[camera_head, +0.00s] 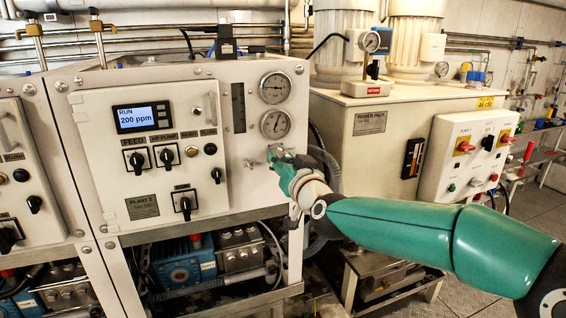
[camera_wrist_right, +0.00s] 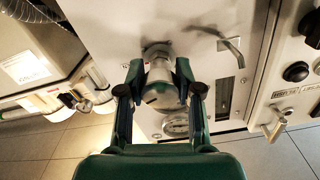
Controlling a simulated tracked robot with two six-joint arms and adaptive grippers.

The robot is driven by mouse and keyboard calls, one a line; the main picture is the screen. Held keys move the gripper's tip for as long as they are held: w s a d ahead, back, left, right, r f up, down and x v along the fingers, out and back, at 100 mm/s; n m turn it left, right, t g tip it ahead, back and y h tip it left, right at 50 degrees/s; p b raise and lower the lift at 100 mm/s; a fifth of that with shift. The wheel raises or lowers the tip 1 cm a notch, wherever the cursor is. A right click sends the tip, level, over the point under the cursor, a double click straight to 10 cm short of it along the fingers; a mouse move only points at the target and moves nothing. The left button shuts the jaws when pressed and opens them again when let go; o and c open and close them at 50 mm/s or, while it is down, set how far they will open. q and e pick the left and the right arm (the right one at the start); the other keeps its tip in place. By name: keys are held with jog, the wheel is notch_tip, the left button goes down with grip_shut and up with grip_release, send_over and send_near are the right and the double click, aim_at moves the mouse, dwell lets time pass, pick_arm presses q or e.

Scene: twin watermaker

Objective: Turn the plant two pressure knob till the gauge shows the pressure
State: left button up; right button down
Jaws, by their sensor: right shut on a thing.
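The plant two panel (camera_head: 90,130) stands at the centre left, with a "PLANT 2" plate and a screen (camera_head: 143,117) reading RUN 200 ppm. Two round gauges, an upper one (camera_head: 275,87) and a lower one (camera_head: 275,124), sit on its right side. Their needle readings are too small to read surely. My right gripper (camera_head: 276,154) is at the panel just below the lower gauge. In the right wrist view its fingers (camera_wrist_right: 160,92) are shut around the silver pressure knob (camera_wrist_right: 158,72), one on each side. The gripper mostly hides the knob in the head view.
A vertical flow tube (camera_head: 238,107) is left of the gauges. A small metal lever (camera_wrist_right: 228,42) sticks out near the knob. A cream power pack (camera_head: 370,150) and a switch box (camera_head: 468,155) stand to the right. Another panel (camera_head: 20,170) is at far left.

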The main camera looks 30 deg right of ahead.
jog(key=shift+m, duration=0.4)
jog(key=c, duration=0.7)
grip_release()
jog(key=shift+c, duration=0.2)
jog(key=shift+s, duration=0.15)
jog(key=v, duration=1.1)
jog(key=shift+s, duration=0.35)
jog(key=shift+f, duration=0.1)
